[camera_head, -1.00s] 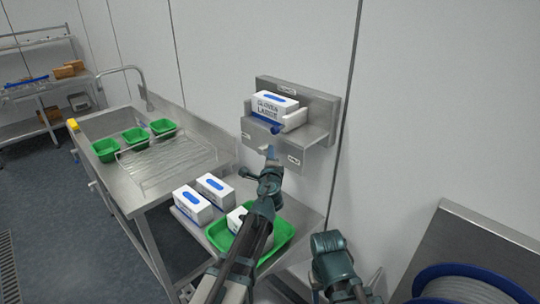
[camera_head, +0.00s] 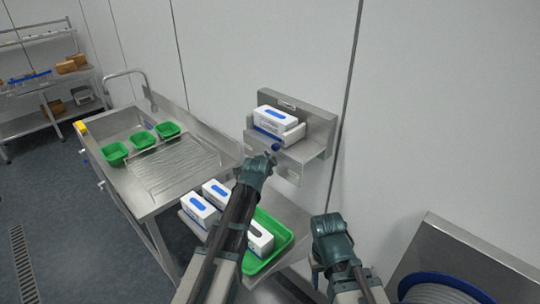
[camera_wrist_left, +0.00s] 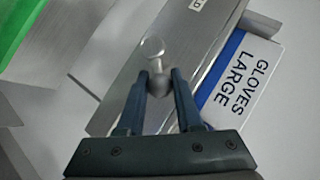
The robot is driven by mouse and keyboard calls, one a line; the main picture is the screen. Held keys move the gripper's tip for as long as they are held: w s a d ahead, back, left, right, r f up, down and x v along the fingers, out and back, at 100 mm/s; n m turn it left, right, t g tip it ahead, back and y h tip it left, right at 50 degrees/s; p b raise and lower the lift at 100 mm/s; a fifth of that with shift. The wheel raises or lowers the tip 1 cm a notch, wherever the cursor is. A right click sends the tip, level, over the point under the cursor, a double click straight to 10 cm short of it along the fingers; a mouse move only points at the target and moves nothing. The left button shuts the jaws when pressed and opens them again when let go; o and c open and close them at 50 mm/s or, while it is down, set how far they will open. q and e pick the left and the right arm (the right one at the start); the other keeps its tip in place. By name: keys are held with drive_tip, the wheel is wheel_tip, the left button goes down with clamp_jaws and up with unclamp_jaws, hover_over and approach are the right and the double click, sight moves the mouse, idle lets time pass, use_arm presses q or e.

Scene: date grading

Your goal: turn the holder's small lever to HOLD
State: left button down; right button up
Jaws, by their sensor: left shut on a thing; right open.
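The steel holder (camera_head: 318,140) is fixed to the wall and carries a white and blue glove box (camera_head: 276,119). The box, marked GLOVES LARGE (camera_wrist_left: 240,85), also shows in the left wrist view. The small lever (camera_wrist_left: 157,80), a pale metal stem with rounded ends, is at the holder's front face. My left gripper (camera_wrist_left: 161,86) is shut on the lever, with one finger on each side of it. In the head view my left gripper (camera_head: 267,160) hides most of the lever. My right gripper (camera_head: 328,226) is open and empty, below and right of the holder.
White boxes (camera_head: 198,209) and a green tray (camera_head: 285,241) are on the low shelf below the holder. A sink bench with green tubs (camera_head: 115,153) stands left. A cable reel (camera_head: 440,292) is at the lower right.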

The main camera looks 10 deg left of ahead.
use_arm(q)
drive_tip(key=shift+w+a+r+n+g+h+p, duration=0.4)
drive_tip(key=shift+a+r+n+g+h+p, duration=0.25)
drive_tip(key=shift+p, duration=0.6)
drive_tip(key=shift+w+a+n+g+h+p, duration=0.15)
drive_tip(key=shift+n+g+h+p, duration=0.35)
drive_tip(key=shift+h, duration=0.25)
drive_tip(key=shift+w+a+n+g+h+p, duration=0.25)
drive_tip(key=shift+n+g+h+p, duration=0.15)
drive_tip(key=shift+g+h, duration=0.15)
drive_tip(key=shift+w+a+n+g+h, duration=0.15)
drive_tip(key=shift+a+n+g+h, duration=0.25)
drive_tip(key=shift+h, duration=0.15)
drive_tip(key=shift+w+a+f+n+g+h, duration=0.1)
drive_tip(key=shift+w+a+n+g+h, duration=0.15)
drive_tip(key=shift+h, duration=0.35)
drive_tip(key=shift+w+a+f+n+g+h+b, duration=0.3)
drive_tip(key=shift+a+f+n+g+h+b, duration=0.35)
drive_tip(key=shift+n+h+b, duration=2)
drive_tip(key=shift+w+a+f+n+g+h+b, duration=0.35)
drive_tip(key=shift+f+h+b, duration=0.75)
drive_tip(key=shift+b, duration=3.2)
drive_tip(key=shift+w+a+f+n+g+h+b, duration=0.2)
drive_tip(key=shift+a+f+n+g+h+b, duration=0.3)
drive_tip(key=shift+n+h+b, duration=1.7)
drive_tip(key=shift+r+m+b, duration=0.15)
drive_tip(key=shift+m+b, duration=0.55)
drive_tip(key=shift+b, duration=0.55)
